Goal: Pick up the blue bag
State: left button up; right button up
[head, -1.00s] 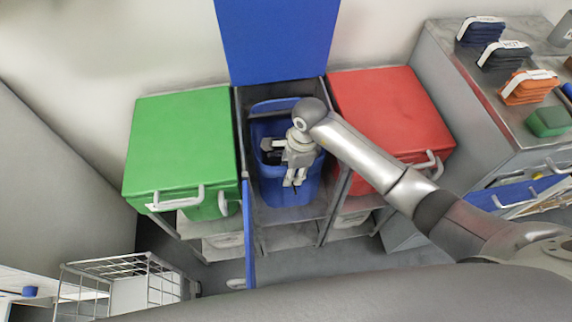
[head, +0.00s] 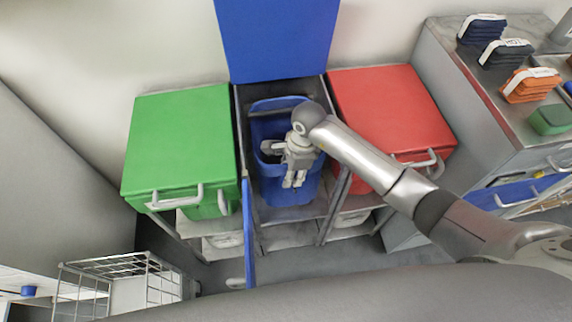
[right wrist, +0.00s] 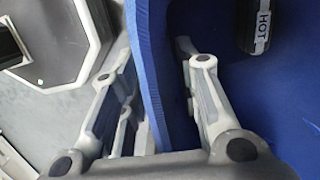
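The blue bag (head: 272,188) sits in the open middle bay between the green and red bins. My right gripper (head: 294,183) reaches down over it, its fingers on the bag's near part. In the right wrist view, the bag's blue wall (right wrist: 155,75) runs between the two fingers of the right gripper (right wrist: 155,50), one on each side, and it looks pinched. The fingertips' contact is partly hidden. My left gripper is not in view.
A green bin (head: 180,140) stands close on the left and a red bin (head: 390,110) on the right. A raised blue lid (head: 277,40) is behind, and an open blue door (head: 248,240) in front. A wire basket (head: 115,280) is at lower left.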

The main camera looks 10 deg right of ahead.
grip_shut()
jog(key=shift+w+r, duration=0.1)
jog(key=shift+r, duration=0.05)
dwell(0.5)
